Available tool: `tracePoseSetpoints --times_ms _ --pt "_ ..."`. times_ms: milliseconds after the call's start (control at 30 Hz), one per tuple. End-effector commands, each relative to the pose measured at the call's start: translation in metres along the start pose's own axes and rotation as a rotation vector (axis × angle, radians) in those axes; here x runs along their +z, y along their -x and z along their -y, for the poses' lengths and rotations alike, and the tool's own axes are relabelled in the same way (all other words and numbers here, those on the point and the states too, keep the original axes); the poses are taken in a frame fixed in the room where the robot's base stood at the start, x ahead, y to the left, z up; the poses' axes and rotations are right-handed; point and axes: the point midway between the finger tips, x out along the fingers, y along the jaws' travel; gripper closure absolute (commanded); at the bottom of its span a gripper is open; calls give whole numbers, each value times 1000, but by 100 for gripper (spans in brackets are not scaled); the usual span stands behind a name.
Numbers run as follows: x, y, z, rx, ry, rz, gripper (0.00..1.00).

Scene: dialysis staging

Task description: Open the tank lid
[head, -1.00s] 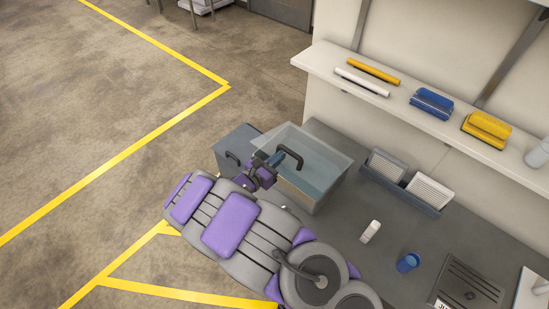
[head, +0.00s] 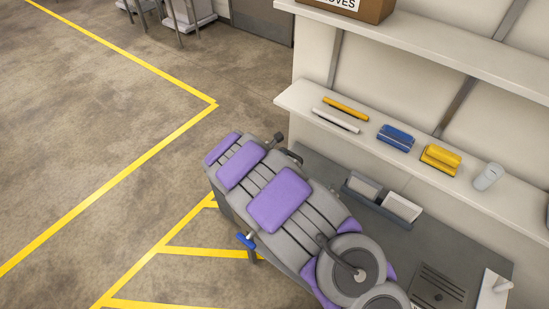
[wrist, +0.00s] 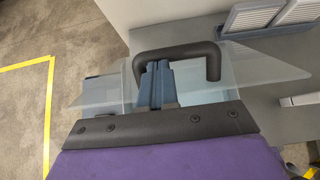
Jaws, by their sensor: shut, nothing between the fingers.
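The tank lid (wrist: 245,75) is a clear panel in the wrist view, with a dark bar handle (wrist: 180,51) bent down at its right end. My gripper (wrist: 155,68) is shut and empty, its blue-grey fingers at the left part of the handle, overlapping it in the picture. I cannot tell whether they touch it, or whether the lid is tilted. In the head view my arm covers most of the tank and lid. A dark curved piece, seemingly the handle, shows past the arm (head: 293,156). A blue tap-like part (head: 245,240) shows beside my arm.
A grey counter (head: 395,235) runs along the wall, with a grey holder of pale panels (head: 382,200). A shelf (head: 360,128) above it holds blue and yellow items. Open floor (head: 110,130) with yellow lines lies left.

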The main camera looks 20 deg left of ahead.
Motion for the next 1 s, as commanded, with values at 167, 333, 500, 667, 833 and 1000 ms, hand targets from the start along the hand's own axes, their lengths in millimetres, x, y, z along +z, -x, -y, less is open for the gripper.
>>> tracePoseSetpoints --times_ms 167,333,500,667,833,1000 --pt "22 -6 0 0 -1 -42 100" --pt "40 -16 1 -4 -1 -43 100" --pt "67 -30 1 -2 -4 -40 100" --pt "87 -45 1 -2 -4 -38 100" --pt "99 -59 2 -3 -1 -38 100" --pt "108 -66 0 -2 -1 -36 100"
